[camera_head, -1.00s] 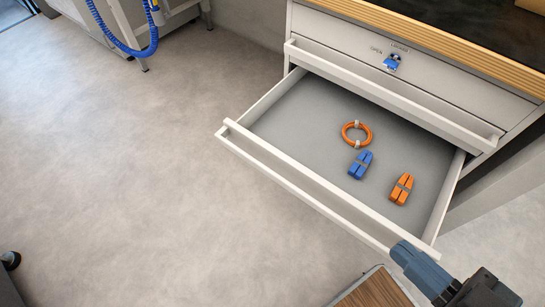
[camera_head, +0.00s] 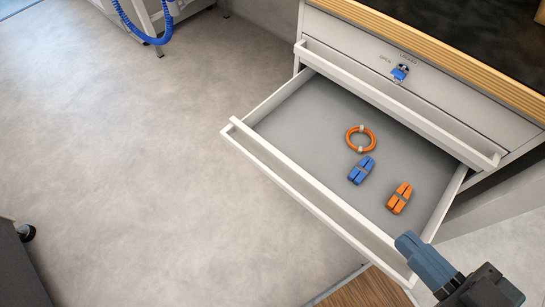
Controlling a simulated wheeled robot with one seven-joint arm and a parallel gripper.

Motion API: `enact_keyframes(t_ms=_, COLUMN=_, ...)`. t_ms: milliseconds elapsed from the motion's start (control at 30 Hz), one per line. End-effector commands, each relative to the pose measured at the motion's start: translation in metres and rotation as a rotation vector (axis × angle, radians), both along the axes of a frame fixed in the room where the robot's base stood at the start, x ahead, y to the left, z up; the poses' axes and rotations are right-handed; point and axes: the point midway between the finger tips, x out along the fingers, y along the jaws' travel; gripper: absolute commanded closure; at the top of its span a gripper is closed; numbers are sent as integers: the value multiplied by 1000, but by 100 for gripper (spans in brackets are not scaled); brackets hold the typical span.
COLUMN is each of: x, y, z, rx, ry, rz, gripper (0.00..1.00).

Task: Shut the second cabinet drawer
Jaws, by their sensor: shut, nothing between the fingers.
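The second cabinet drawer (camera_head: 285,190) is pulled far out, below a closed top drawer (camera_head: 445,101). Its floor holds an orange ring-shaped coil (camera_head: 360,139), a blue block-like item (camera_head: 361,170) and an orange one (camera_head: 399,197). My gripper (camera_head: 408,241) is shut and empty at the lower right. In the picture its tip lies at the right end of the drawer front; I cannot tell whether it touches.
A blue lock with a key-like part (camera_head: 400,73) sits on the top drawer face. The cabinet has a dark worktop with a wooden edge (camera_head: 460,53). A wood-topped surface (camera_head: 368,290) is at the bottom. Open floor (camera_head: 130,150) lies left. A blue coiled hose (camera_head: 140,32) hangs upper left.

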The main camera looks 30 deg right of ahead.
Motion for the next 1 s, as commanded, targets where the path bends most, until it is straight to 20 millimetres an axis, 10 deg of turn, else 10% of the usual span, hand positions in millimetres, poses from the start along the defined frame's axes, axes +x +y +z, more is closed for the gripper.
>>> enact_keyframes(t_ms=467, x=0, y=0, z=67, rx=0, ry=0, rz=0, gripper=100)
enact_keyframes(t_ms=1000, x=62, y=24, z=-117, rx=-562, ry=355, rz=348, gripper=100)
